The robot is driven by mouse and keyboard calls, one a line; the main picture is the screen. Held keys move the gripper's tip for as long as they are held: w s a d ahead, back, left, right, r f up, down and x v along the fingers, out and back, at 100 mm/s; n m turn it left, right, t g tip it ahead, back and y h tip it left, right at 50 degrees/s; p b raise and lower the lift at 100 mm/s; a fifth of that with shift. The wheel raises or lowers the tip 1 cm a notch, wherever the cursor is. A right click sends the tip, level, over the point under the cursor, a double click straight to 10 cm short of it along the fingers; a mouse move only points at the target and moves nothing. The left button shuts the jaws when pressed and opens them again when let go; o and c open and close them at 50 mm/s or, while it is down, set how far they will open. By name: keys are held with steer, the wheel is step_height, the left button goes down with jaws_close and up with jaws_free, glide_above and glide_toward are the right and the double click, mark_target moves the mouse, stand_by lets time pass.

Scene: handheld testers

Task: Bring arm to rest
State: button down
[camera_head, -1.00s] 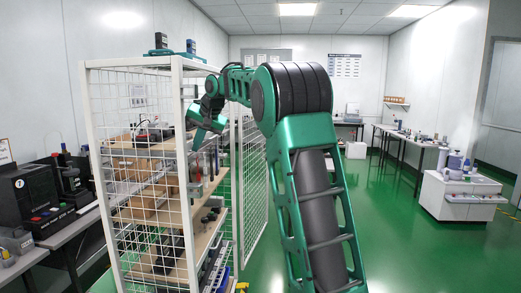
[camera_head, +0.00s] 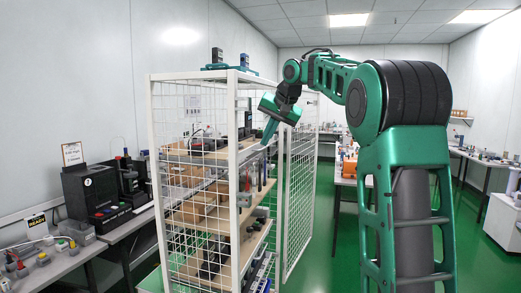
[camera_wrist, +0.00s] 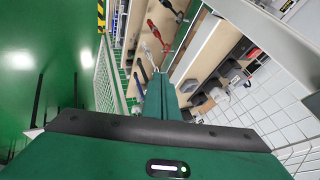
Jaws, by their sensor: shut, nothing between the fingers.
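My green arm reaches from the right of the head view toward a white wire-mesh cabinet. My gripper (camera_head: 268,129) hangs tilted downward at the cabinet's open front, near its front post and upper shelf. In the wrist view its two green fingers (camera_wrist: 160,98) lie together, shut, with nothing held. Whether the fingertips are inside the cabinet's opening or just in front of it, I cannot tell.
The mesh cabinet (camera_head: 238,160) holds several shelves of tools. Its mesh door (camera_head: 299,190) stands open to the right, close to my arm. A workbench (camera_head: 118,227) with devices runs along the left wall. Green floor (camera_head: 325,235) is clear beyond the door.

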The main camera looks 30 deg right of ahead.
steer(key=shift+s+r, duration=0.25)
steer(key=shift+r, duration=0.05)
steer(key=s+a+f+g, duration=0.1)
steer(key=s+f+g, duration=0.1)
steer(key=s+f, duration=0.8)
steer(key=s+a+f+n+g, duration=0.1)
steer(key=s+a+f+g, duration=0.1)
steer(key=s+f, duration=0.9)
steer(key=s+a+f+g, duration=0.2)
steer(key=s+f, duration=0.9)
steer(key=s, duration=1.4)
steer(key=shift+n+g, duration=0.4)
steer(key=shift+g, duration=0.3)
